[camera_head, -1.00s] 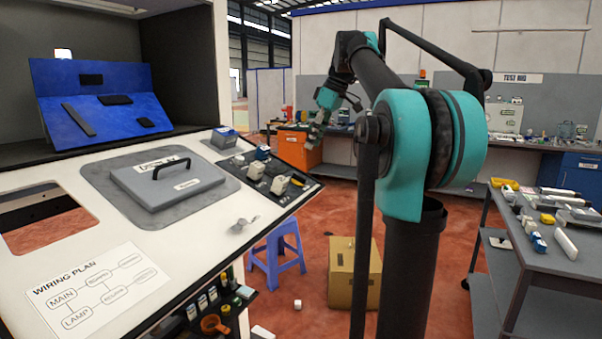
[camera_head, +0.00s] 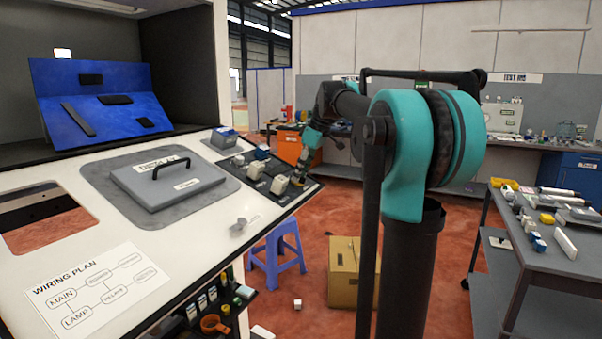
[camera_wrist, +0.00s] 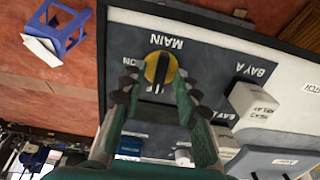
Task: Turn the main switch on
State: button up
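The main switch (camera_wrist: 160,68) is a yellow disc with a black handle on a dark panel, under upside-down MAIN lettering in the wrist view. Its handle runs up and down in that picture; ON is printed to its left, and lettering at its lower end is partly hidden. My gripper (camera_wrist: 160,92) is open, its dark fingertips on either side of the switch with gaps visible. I cannot tell its height above the panel. In the head view, my gripper (camera_head: 303,163) is over the panel's far right end, and the switch is hard to make out.
A white relay block (camera_wrist: 252,103) stands right of my gripper in the wrist view. In the head view, a lid with a handle (camera_head: 168,185) lies on the sloping white board (camera_head: 215,240). A purple stool (camera_head: 278,250) and a cardboard box (camera_head: 352,272) stand on the floor.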

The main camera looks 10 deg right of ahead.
jog(key=shift+c, duration=0.5)
grip_shut()
jog(key=shift+m, duration=0.4)
jog(key=m, duration=0.3)
jog(key=shift+m, duration=0.4)
jog(key=m, duration=0.4)
jog(key=shift+w+d, duration=0.1)
jog(key=m, duration=0.9)
jog(key=shift+d, duration=0.1)
jog(key=shift+m, duration=0.3)
